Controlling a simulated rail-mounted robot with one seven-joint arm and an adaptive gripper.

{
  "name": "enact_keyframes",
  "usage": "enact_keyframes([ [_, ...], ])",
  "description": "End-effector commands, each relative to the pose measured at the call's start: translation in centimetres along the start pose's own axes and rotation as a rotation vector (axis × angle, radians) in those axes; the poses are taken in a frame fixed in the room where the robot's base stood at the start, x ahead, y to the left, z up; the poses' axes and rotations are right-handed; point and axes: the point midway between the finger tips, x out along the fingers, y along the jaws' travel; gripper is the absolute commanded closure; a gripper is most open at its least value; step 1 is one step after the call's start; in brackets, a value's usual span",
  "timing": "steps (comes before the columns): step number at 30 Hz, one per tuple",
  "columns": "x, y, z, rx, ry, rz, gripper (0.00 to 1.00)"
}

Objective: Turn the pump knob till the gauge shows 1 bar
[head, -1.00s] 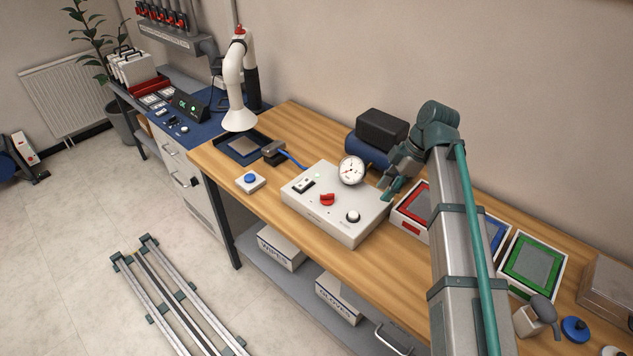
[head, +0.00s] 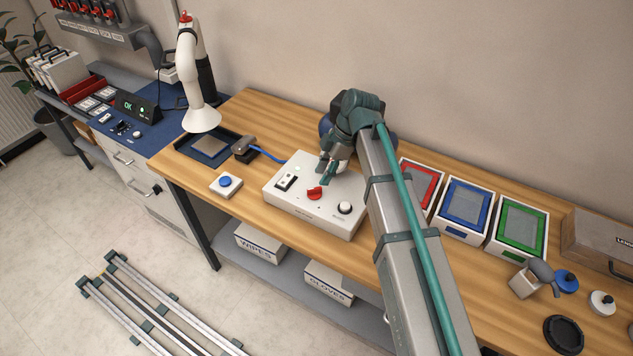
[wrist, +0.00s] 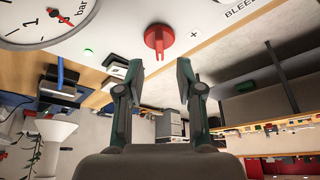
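The white pump box (head: 310,218) sits on the wooden bench. Its red knob (head: 315,193) is on the top panel and also shows in the wrist view (wrist: 158,40). The round gauge (wrist: 35,22) is cut off at the wrist view's upper left; a red needle and a "1" show, but I cannot read its value surely. In the head view my arm mostly hides the gauge. My gripper (head: 326,172) hangs above the panel, just behind the red knob. In the wrist view its fingers (wrist: 159,68) are apart and empty, short of the knob.
A black-and-white bleed knob (head: 345,208) and a rocker switch (head: 287,180) share the panel. A blue button box (head: 226,184) stands left. A blue cable runs to the box's left side.

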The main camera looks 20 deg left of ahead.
Motion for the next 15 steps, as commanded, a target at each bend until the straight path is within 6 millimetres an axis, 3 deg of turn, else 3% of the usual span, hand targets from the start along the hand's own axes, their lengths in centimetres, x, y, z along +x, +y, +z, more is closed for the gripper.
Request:
enact_keyframes([
  [6, 3.0, -0.1, -0.1, 0.000, 0.000, -0.002, 0.64],
  [15, 5.1, 0.0, 0.0, 0.000, 0.000, 0.000, 0.64],
])
